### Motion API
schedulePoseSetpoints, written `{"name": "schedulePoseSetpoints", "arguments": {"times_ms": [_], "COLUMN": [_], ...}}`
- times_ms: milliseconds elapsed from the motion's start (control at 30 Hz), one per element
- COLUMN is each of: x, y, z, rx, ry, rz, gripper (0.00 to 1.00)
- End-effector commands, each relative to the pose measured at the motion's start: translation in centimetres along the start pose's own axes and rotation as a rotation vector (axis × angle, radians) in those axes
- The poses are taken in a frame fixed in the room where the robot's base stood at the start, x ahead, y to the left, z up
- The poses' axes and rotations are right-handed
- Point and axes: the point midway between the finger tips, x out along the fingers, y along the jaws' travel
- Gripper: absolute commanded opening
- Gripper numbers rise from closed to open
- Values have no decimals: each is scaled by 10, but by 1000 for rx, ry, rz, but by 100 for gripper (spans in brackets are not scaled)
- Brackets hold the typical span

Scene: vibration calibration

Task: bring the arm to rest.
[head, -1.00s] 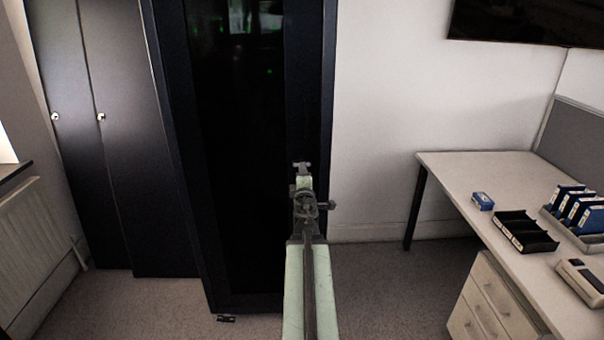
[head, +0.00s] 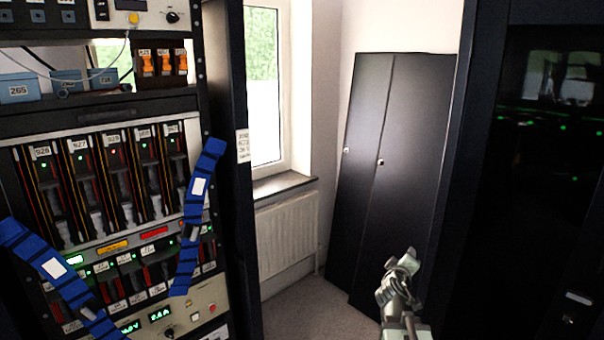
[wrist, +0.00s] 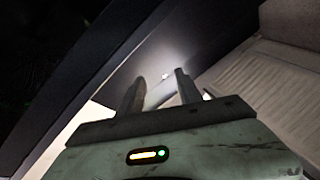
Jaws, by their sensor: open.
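My gripper (head: 400,264) shows at the lower right of centre in the head view, raised in front of the dark cabinet doors (head: 400,150). It looks tilted there, and the arm below it is cut off by the frame's bottom edge. In the wrist view the two fingers of my gripper (wrist: 160,82) stand apart with nothing between them. The gripper touches nothing that I can see.
An equipment rack (head: 105,105) with blue straps (head: 205,180) fills the left. Behind it are a window (head: 263,90) and a radiator (head: 287,235). A dark glass-fronted cabinet (head: 545,180) stands at the right. Some bare carpet (head: 310,300) shows between.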

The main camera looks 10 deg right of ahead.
Motion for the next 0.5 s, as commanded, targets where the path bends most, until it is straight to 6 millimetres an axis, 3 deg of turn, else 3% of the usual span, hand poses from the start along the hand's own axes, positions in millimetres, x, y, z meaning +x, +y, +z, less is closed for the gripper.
{"name": "schedulePoseSetpoints", "arguments": {"times_ms": [33, 100, 200, 300, 400, 500], "x": [-22, -51, -102, -156, -205, -238], "y": [-32, -86, -157, -209, -236, -245], "z": [-27, -35, -32, -12, 3, 10], "rx": [91, 204, 316, 390, 418, 410], "ry": [-56, -179, -378, -599, -777, -884], "rz": [-100, -252, -480, -697, -871, -971], "gripper": [42, 42, 42, 42, 42, 42]}}
